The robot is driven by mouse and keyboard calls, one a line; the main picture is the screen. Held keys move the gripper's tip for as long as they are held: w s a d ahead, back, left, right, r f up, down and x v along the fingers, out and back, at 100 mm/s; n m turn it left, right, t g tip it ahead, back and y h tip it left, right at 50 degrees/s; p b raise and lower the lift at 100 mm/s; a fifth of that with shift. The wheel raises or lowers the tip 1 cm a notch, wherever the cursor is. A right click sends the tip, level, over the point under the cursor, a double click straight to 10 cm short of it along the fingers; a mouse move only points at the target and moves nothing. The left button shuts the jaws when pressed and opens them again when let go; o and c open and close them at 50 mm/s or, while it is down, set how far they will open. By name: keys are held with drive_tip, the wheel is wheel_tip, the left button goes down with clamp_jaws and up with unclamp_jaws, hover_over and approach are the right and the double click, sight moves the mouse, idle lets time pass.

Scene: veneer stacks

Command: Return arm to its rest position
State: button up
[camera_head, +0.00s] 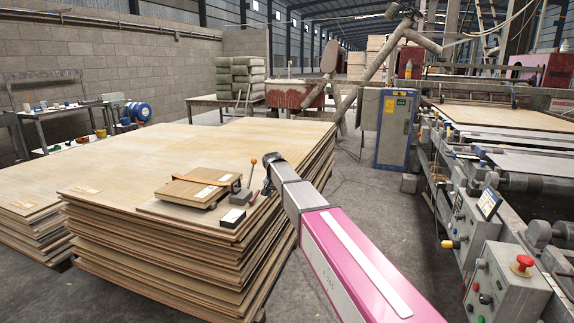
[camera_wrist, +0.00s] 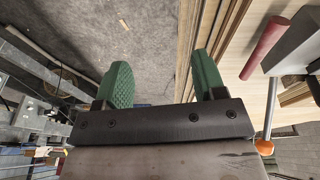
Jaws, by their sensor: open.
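My gripper (camera_wrist: 164,82) shows in the wrist view with its two green fingers spread apart and nothing between them. Grey floor and the side of the veneer stack lie beyond the fingers. In the head view my pink and grey arm reaches forward from the lower right, and its dark end (camera_head: 272,161) is over the right edge of the large veneer stack (camera_head: 110,187). The fingers cannot be made out clearly in that view.
On the stack lie a wooden clamp-like board (camera_head: 196,187), a small dark-and-white block (camera_head: 233,217) and an orange-knobbed lever (camera_head: 252,168). A machine with a red button (camera_head: 522,263) stands at right, a blue cabinet (camera_head: 397,130) behind. Floor between is clear.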

drive_tip(key=s+d+f+n, duration=0.1)
drive_tip(key=s+d+f, duration=0.5)
drive_tip(key=s, duration=0.5)
drive_tip(key=s+d+f+g, duration=0.1)
drive_tip(key=s+d+f, duration=0.5)
drive_tip(key=s+d, duration=0.3)
drive_tip(key=s+d+f+n+g+y, duration=0.1)
drive_tip(key=s+d+f, duration=0.5)
drive_tip(key=s, duration=0.8)
drive_tip(key=shift+d+n, duration=0.3)
drive_tip(key=shift+d, duration=0.9)
drive_tip(key=shift+c, duration=0.4)
